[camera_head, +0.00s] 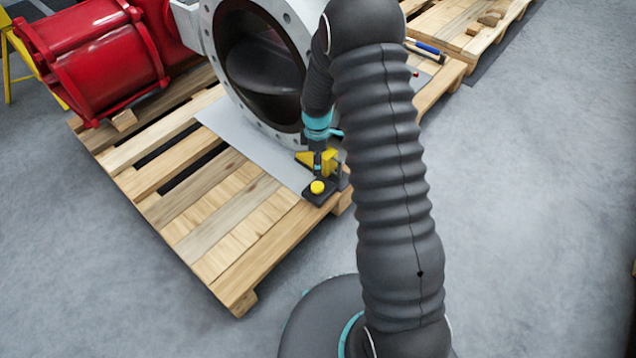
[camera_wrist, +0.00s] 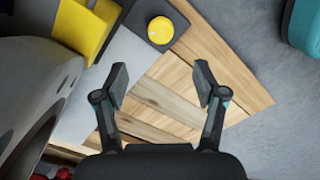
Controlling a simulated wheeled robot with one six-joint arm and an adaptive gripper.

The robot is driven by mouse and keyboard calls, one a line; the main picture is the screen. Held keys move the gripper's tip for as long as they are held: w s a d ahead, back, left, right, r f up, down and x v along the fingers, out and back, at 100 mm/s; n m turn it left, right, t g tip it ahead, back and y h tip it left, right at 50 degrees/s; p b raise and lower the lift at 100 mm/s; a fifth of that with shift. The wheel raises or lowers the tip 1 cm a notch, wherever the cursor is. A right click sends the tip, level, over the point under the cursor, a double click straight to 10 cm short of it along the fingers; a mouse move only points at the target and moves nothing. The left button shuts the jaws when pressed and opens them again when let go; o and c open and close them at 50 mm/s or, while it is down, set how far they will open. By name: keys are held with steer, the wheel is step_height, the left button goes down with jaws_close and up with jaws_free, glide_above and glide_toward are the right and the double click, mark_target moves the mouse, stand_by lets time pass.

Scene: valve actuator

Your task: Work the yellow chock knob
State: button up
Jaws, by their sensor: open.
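The yellow chock knob (camera_head: 317,187) is a round yellow cap on a dark base plate (camera_head: 311,198) near the pallet's corner. It also shows in the wrist view (camera_wrist: 160,30), at the top centre. A yellow chock block (camera_wrist: 84,27) stands beside it, against the grey valve flange. My gripper (camera_wrist: 163,80) is open and empty in the wrist view, its two fingers spread apart. The knob lies beyond the fingertips and apart from them. In the head view my arm's end reaches down close to the chock, and the fingers cannot be made out clearly there.
The large round valve body (camera_head: 262,60) stands on a grey sheet (camera_head: 240,140) on the wooden pallet (camera_head: 215,240). A red actuator cylinder (camera_head: 95,55) adjoins it at left. A blue-handled tool (camera_head: 425,48) lies behind my arm. Floor right of the pallet is clear.

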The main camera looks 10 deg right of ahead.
mark_target(318, 185)
step_height(318, 185, down, 12)
steer(key=shift+r, duration=0.1)
stand_by(0.5)
steer(key=c, duration=1.1)
steer(key=shift+d, duration=0.15)
steer(key=shift+c, duration=0.2)
